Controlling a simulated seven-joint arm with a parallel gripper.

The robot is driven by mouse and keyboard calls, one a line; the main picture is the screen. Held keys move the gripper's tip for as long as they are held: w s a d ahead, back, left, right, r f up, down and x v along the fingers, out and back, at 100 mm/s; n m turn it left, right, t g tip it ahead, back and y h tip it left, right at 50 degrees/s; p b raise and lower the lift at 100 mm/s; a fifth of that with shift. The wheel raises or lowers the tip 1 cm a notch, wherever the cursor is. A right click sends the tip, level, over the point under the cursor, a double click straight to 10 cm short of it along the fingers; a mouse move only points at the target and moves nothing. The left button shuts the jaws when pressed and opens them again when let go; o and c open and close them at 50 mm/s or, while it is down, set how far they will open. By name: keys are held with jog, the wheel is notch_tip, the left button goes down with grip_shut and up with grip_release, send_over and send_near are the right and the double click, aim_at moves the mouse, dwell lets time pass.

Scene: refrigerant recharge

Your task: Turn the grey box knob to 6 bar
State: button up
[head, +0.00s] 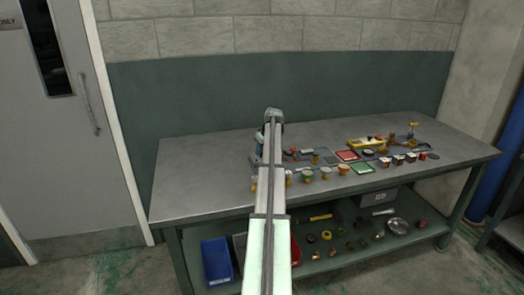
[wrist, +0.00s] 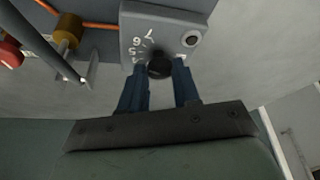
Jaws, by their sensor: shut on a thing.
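The grey box (wrist: 185,22) shows at the top of the wrist view, with a dial marked with numbers around a black knob (wrist: 159,66). The figures 7, 6 and 5 can be read to the knob's upper left; the knob's exact setting is too small to tell. My gripper (wrist: 160,76) has its two blue fingers on either side of the knob, shut on it. In the head view my arm (head: 268,190) covers the grey box and the gripper's fingertips.
In the wrist view, a brass fitting (wrist: 68,30) on an orange pipe and a red part (wrist: 8,52) lie left of the box.

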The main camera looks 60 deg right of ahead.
jog(key=shift+c, duration=1.2)
jog(key=shift+m, duration=0.8)
jog(key=o, duration=1.1)
jog(key=shift+c, duration=0.2)
jog(key=shift+r, duration=0.1)
jog(key=v, duration=1.3)
jog(key=shift+a+r, duration=0.3)
jog(key=shift+a, duration=0.05)
